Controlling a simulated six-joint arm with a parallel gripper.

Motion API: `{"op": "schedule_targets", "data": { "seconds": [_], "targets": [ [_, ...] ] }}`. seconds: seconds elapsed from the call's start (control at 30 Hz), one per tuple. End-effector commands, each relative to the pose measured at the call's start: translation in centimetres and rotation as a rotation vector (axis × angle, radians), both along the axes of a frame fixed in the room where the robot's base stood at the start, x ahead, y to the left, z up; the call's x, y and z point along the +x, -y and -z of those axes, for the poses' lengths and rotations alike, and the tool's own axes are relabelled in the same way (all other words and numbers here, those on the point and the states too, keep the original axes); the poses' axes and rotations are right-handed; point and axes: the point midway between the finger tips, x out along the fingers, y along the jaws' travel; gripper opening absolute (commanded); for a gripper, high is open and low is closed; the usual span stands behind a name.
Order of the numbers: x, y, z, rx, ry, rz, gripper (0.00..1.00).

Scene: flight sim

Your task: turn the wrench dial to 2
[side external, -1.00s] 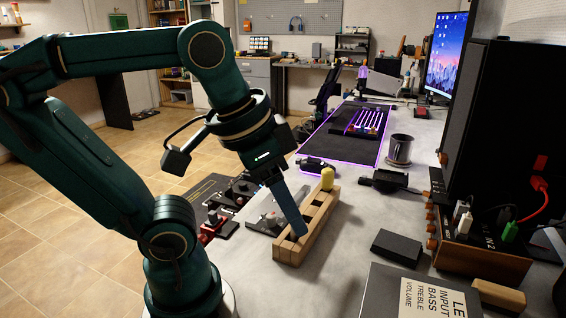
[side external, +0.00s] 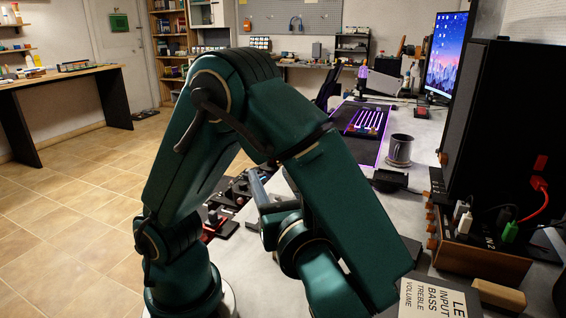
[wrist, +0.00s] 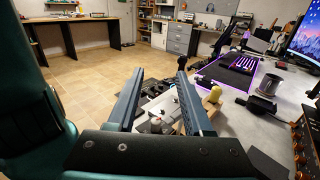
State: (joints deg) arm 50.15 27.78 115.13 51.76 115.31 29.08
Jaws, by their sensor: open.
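I cannot pick out a wrench dial or a number 2 for certain. In the wrist view a light grey panel (wrist: 160,106) with small black controls lies between and beyond my fingers, too small to read. My gripper (wrist: 161,76) is open and empty, its two blue fingers apart and pointing out over the panel. In the side view my gripper (side external: 257,188) shows only in part beside the black controls. My forearm hides the grey panel and the wooden block there.
A dark mug (side external: 400,150), a black box-like device (side external: 390,181) and an amplifier with wooden knobs (side external: 480,247) stand on the right. Floor is open on the left.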

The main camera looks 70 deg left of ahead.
Motion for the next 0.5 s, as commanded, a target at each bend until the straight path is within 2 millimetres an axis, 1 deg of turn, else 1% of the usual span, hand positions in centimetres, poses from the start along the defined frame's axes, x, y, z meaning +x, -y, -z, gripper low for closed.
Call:
{"op": "schedule_targets", "data": {
  "seconds": [0.1, 0.2, 0.3, 0.4, 0.5],
  "targets": [
    [0.0, 0.1, 2.8, 0.012, -0.011, -0.001, 0.51],
    [0.0, 0.0, 5.0, 0.008, -0.008, -0.002, 0.51],
    [0.0, 0.0, 6.7, 0.006, -0.005, -0.003, 0.51],
    [0.0, 0.0, 7.7, 0.001, -0.003, -0.004, 0.51],
    [0.0, -0.4, 8.1, -0.001, 0.001, -0.005, 0.51]
  ]
}}
